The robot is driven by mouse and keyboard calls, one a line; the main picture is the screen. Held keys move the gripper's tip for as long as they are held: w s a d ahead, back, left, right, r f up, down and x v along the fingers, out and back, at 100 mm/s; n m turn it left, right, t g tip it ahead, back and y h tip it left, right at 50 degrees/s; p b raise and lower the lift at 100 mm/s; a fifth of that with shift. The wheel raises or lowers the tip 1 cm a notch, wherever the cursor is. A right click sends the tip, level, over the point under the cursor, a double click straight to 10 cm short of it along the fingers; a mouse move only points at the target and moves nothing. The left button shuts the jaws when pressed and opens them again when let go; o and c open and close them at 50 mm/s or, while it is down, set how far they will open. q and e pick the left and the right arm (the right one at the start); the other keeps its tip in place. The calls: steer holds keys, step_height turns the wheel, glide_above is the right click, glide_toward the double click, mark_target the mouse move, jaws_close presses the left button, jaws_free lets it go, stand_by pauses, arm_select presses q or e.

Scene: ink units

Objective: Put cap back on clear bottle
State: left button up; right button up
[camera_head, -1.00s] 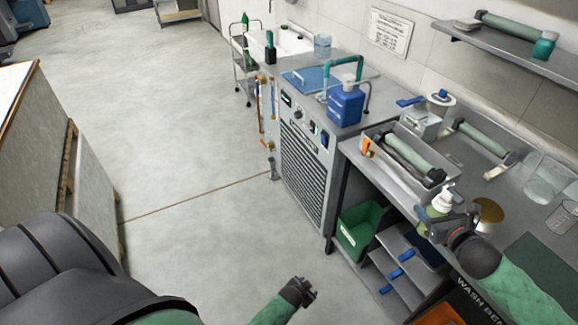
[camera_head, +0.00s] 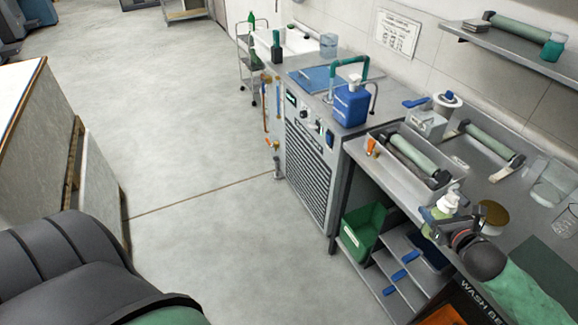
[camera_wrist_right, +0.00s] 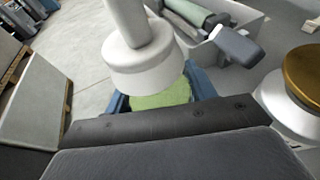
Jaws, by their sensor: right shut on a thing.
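My right gripper (camera_head: 455,228) is shut on a light green bottle (camera_head: 430,215) with a white pump top (camera_head: 449,201), by the front edge of the bench. In the right wrist view the white pump collar (camera_wrist_right: 142,62) stands above the green body (camera_wrist_right: 165,95), which sits between the fingers; the lower bottle is hidden. A gold-topped round container (camera_head: 494,212) stands just right of the gripper; its gold top (camera_wrist_right: 306,72) is at the right of the wrist view. I cannot tell which thing is the clear bottle or its loose cap. My left gripper is out of view.
A grey tray (camera_head: 383,158) with a green roller lies behind the gripper. Clear beakers (camera_head: 552,183) stand at the right. A blue bottle (camera_head: 351,104) stands on the cabinet. A green bin (camera_head: 363,232) and shelves are below the bench.

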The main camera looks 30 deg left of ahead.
steer(key=shift+s, duration=0.15)
steer(key=shift+s+d+f+m+h, duration=0.2)
steer(key=shift+s+d+m+h, duration=0.1)
steer(key=shift+s+m, duration=0.15)
steer(key=s+d+m+t+h, duration=0.1)
steer(key=s+d+m+h, duration=0.2)
steer(key=d, duration=0.4)
steer(key=s+d+f+m+t+h, duration=0.1)
steer(key=s+d+m+t+h, duration=0.1)
steer(key=s+d+m+h, duration=0.2)
steer(key=s+d+h, duration=0.1)
steer(key=d, duration=0.2)
steer(key=shift+s+d+h, duration=0.3)
steer(key=shift+d+h, duration=0.05)
steer(key=shift+h, duration=0.05)
steer(key=shift+f, duration=0.1)
